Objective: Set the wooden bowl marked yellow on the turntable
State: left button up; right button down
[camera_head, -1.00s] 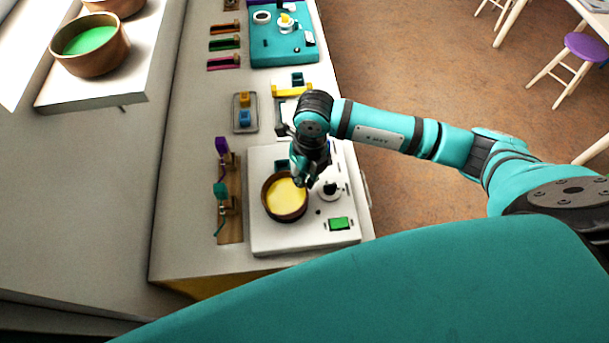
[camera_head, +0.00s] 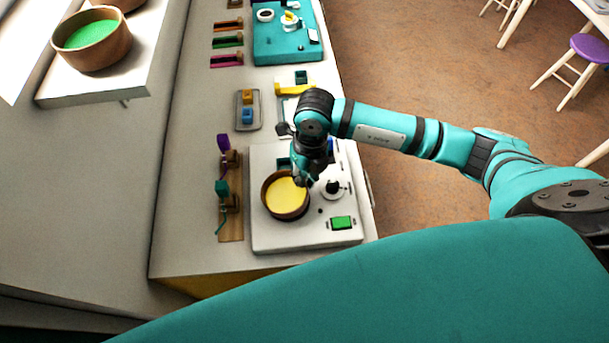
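The wooden bowl with the yellow inside (camera_head: 286,196) sits upright over the white board (camera_head: 285,240), on the board's left half. My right gripper (camera_head: 306,180) points down at the bowl's upper right rim. Its fingertips are small and dark here, so I cannot tell whether they are open or pinch the rim. No turntable shows clearly; whatever lies under the bowl is hidden by it. My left gripper is not in view.
A dark knob (camera_head: 333,187) and a green button (camera_head: 341,223) are on the white board, right of the bowl. A wooden strip with purple and teal parts (camera_head: 231,208) lies to the left. A green-filled bowl (camera_head: 92,42) stands on a raised white shelf.

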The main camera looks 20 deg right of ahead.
jog(key=shift+f+b, duration=0.1)
jog(key=shift+b, duration=0.3)
dwell(0.4)
jog(key=c, duration=1.4)
grip_release()
notch_tip(320, 180, up, 7)
jog(key=p, duration=0.4)
